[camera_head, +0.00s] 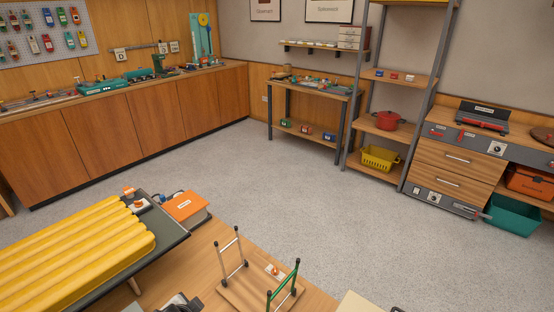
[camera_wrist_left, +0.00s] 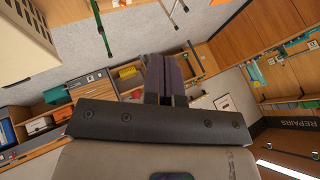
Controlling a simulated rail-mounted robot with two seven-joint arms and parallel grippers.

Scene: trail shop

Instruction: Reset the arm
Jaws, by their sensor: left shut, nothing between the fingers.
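My left gripper (camera_wrist_left: 165,78) shows in the left wrist view, its two dark fingers closed together with nothing between them. The wrist view is turned, with the shop's walls and shelves seen sideways and no object touching the fingers. In the head view a dark grey part at the bottom edge may belong to my left arm; most of it is cut off. My right gripper is in neither view.
A ribbed yellow pad (camera_head: 75,255) lies on a dark table at the lower left. A small frame with upright posts (camera_head: 234,255) stands on the wooden surface nearby. An orange box (camera_head: 186,206) sits beside the pad. The grey floor (camera_head: 270,180) beyond is clear.

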